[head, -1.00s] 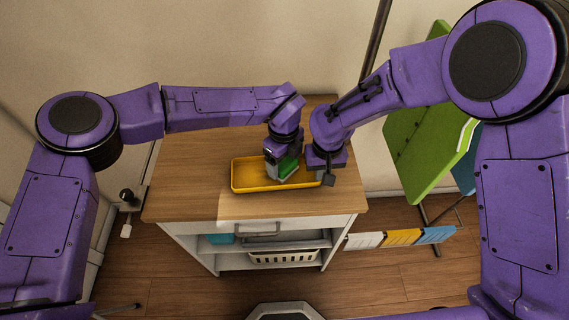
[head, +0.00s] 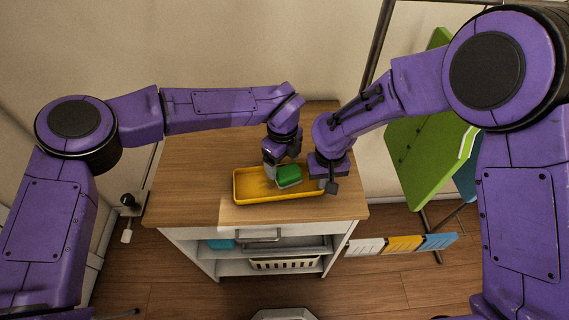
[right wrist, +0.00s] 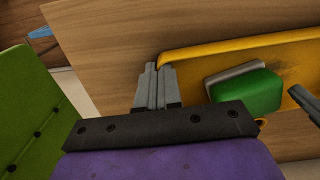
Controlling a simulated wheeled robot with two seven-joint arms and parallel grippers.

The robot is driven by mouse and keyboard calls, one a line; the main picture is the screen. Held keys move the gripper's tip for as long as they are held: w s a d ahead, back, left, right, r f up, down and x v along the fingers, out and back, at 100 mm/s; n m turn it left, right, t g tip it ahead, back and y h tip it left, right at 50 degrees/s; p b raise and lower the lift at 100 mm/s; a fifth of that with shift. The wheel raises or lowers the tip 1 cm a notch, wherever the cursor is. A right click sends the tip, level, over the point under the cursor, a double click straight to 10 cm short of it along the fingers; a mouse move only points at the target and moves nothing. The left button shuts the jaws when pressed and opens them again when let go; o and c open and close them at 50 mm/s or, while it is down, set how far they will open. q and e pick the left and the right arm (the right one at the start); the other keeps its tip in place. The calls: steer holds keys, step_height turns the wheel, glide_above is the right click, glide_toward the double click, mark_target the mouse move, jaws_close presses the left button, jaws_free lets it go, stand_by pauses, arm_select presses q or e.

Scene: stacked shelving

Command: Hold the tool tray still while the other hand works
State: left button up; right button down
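The yellow tool tray (head: 245,199) lies on the wooden top of a small cabinet. My right gripper (head: 325,184) is at the tray's right end. In the right wrist view its fingers (right wrist: 158,86) are close together on the tray's end wall (right wrist: 230,47). A green and grey sponge-like block (head: 289,174) lies in the tray, also seen in the right wrist view (right wrist: 250,91). My left gripper (head: 269,169) is just left of the block, over the tray. One left finger shows apart from the block in the right wrist view; the other is hidden.
The wooden top (head: 190,170) is clear left of the tray. Below it are a drawer handle (head: 258,237) and a shelf with a white basket (head: 285,264). A green panel (head: 425,150) stands to the right, above white, yellow and blue pieces (head: 403,244).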

mark_target(268, 180)
arm_select(q)
steer(key=shift+s+d+f, duration=0.15)
steer(key=shift+s, duration=0.1)
jaws_close()
steer(key=shift+d, duration=0.1)
steer(key=shift+s+d, duration=0.2)
steer(key=shift+s, duration=0.1)
stand_by(0.4)
steer(key=shift+s+a, duration=0.1)
steer(key=shift+a, duration=2.5)
steer(key=shift+s+a+f, duration=0.1)
steer(key=shift+s+a, duration=0.15)
steer(key=shift+a, duration=1.6)
steer(key=shift+s+a+f, duration=0.15)
steer(key=shift+s+a, duration=0.15)
steer(key=shift+a, duration=1.6)
steer(key=shift+s+a+f, duration=0.1)
steer(key=shift+s+a, duration=0.15)
steer(key=shift+a, duration=1.6)
